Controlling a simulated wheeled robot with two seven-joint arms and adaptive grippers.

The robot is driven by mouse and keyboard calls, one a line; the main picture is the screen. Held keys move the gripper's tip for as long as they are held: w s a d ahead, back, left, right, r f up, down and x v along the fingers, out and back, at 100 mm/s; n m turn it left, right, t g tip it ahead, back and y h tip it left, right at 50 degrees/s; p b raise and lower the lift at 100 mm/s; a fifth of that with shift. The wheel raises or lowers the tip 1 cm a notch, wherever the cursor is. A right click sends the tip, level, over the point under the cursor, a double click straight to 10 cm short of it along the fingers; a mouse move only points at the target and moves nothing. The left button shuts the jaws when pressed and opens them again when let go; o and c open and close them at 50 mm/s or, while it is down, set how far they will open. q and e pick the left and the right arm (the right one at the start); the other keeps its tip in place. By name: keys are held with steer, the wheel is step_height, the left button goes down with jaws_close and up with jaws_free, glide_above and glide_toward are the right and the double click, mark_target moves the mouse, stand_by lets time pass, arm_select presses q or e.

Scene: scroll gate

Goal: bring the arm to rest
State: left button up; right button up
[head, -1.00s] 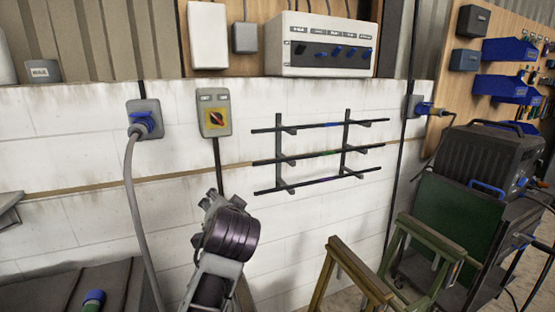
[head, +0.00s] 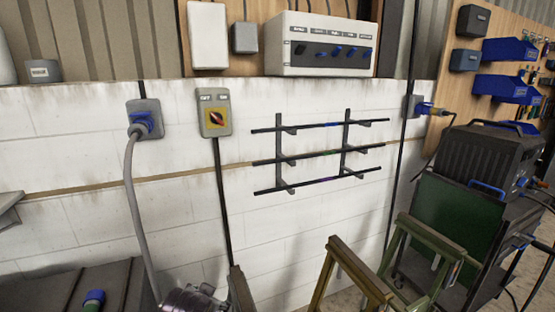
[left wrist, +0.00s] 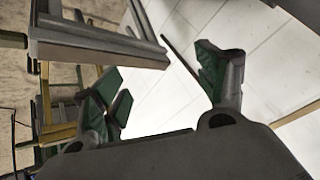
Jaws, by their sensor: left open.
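My left gripper (left wrist: 160,88) shows in the left wrist view with its green-padded fingers wide apart and nothing between them. In the head view only a small dark piece of my left arm shows at the bottom edge, left of the middle; the gripper itself is not seen there. My right arm and gripper are in neither view. A grey switch box (head: 207,126) with a yellow plate and red-black knob hangs on the white wall, well above my arm.
A wall rack (head: 282,156) holds several thin rods. Wooden trestles (head: 349,262) stand at the lower right, before a dark machine (head: 487,155). A cable hangs from a wall socket (head: 146,112) at left. In the left wrist view a grey angled frame (left wrist: 95,52) is near the gripper.

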arm_select(q)
steer(key=s+a+f+n+g+h, duration=0.1)
steer(key=s+a+f+g, duration=0.1)
steer(key=s+f, duration=0.6)
steer(key=s+a+f+n+g+h, duration=0.1)
steer(key=s+a+f+g, duration=0.1)
steer(key=s+f, duration=0.5)
steer(key=s+f+g, duration=0.1)
steer(key=s+f, duration=0.1)
steer(key=f, duration=1.4)
steer(key=s+f, duration=0.3)
steer(key=f, duration=1.3)
steer(key=s+a+f, duration=0.3)
steer(key=s+f, duration=0.6)
steer(key=s, duration=0.1)
steer(key=s+a+f+g, duration=0.1)
steer(key=s+a+f, duration=0.2)
steer(key=s+f, duration=0.6)
steer(key=shift+s+a+f+m+g+y, duration=0.2)
steer(key=shift+s+f+m+g+y, duration=0.15)
steer(key=shift+s, duration=0.7)
